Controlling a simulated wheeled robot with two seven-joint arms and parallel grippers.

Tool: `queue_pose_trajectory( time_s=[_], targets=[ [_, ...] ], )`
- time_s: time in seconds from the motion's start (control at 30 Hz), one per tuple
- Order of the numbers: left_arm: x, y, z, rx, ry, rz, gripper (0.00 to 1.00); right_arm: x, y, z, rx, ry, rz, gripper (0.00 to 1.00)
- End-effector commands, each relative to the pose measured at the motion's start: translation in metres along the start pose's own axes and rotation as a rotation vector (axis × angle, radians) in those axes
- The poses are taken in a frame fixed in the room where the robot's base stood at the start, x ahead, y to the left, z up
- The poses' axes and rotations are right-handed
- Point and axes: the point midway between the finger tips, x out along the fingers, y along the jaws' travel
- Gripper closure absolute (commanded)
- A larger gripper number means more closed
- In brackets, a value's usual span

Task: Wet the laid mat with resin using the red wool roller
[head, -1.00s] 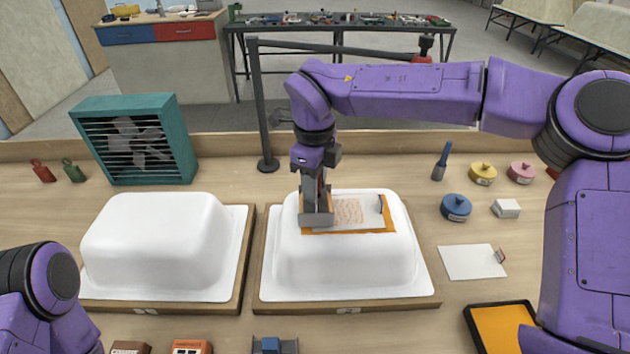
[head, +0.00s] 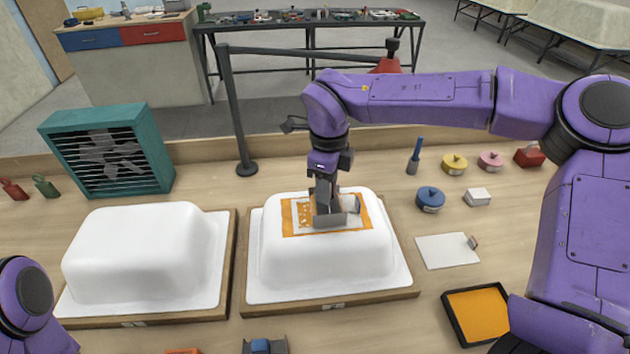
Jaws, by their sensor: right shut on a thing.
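The mat (head: 297,224) lies on the flat top of the right white shell (head: 325,262). An orange resin band shows around it, and its left part has orange blotches over pale fibre. My right gripper (head: 335,216) is over the middle to right part of the mat, pointing down and shut on a tool I take as the red wool roller. The gripper hides nearly all of that tool, so its colour and its contact with the mat cannot be made out. A black-rimmed tray of orange resin (head: 479,313) sits at the lower right. My left gripper is out of view.
A second white shell (head: 140,255) stands bare on the left. A teal fan (head: 108,150) and a dark post (head: 233,115) stand behind. Right of the mat shell are a blue tin (head: 430,199), a white block (head: 477,197) and a white sheet (head: 447,251).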

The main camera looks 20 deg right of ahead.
Motion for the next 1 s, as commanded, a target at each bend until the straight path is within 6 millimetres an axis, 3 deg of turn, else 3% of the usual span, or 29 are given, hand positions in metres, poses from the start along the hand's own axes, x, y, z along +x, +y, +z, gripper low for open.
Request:
queue_pose_trajectory(
  time_s=[0.43, 0.57, 0.77, 1.0],
  targets=[
    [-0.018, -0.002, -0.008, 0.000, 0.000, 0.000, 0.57, 0.003, -0.015, -0.032, 0.003, 0.007, 0.004, 0.93],
    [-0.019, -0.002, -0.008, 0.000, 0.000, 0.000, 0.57, 0.005, -0.017, -0.036, 0.002, 0.008, 0.003, 1.00],
    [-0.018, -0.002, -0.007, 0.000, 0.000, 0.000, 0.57, 0.006, -0.017, -0.035, 0.001, 0.007, 0.002, 1.00],
    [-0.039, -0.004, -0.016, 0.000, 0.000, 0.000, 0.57, -0.017, -0.017, -0.035, 0.001, 0.006, 0.001, 1.00]
  ],
)
